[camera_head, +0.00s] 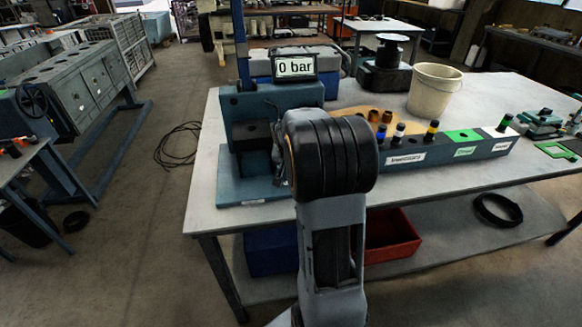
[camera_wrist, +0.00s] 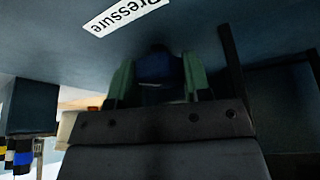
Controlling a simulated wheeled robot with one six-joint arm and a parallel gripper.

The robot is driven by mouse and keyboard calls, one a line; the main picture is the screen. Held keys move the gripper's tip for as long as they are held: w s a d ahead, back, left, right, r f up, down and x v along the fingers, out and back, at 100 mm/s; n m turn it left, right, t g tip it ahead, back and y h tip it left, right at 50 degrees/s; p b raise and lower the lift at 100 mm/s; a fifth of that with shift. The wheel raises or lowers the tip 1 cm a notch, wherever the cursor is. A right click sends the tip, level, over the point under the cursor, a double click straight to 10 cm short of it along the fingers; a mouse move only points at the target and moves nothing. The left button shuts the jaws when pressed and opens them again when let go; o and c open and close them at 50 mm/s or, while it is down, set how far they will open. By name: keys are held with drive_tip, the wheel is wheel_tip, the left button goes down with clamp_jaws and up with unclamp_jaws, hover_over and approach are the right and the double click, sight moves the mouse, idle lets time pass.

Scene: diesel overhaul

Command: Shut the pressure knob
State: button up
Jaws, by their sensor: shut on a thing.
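The pressure knob (camera_wrist: 155,66) is a dark blue round piece on the face of the teal test stand. It sits below the upside-down "Pressure" label (camera_wrist: 125,14) in the wrist view. My gripper (camera_wrist: 158,75) has its two green fingers on either side of the knob and is shut on it. The test stand (camera_head: 235,106) stands at the left end of the workbench in the head view. Its display (camera_head: 294,66) reads "0 bar". In the head view my arm hides the knob and my gripper.
A red bin (camera_head: 391,240) is on the lower shelf. The floor on the left is open, with a coiled cable (camera_head: 178,145).

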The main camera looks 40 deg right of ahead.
idle(0.3)
drive_tip(key=o, duration=0.9)
drive_tip(key=shift+r, duration=0.1)
drive_tip(key=v, duration=1.3)
drive_tip(key=shift+r, duration=0.35)
drive_tip(key=shift+a, duration=0.1)
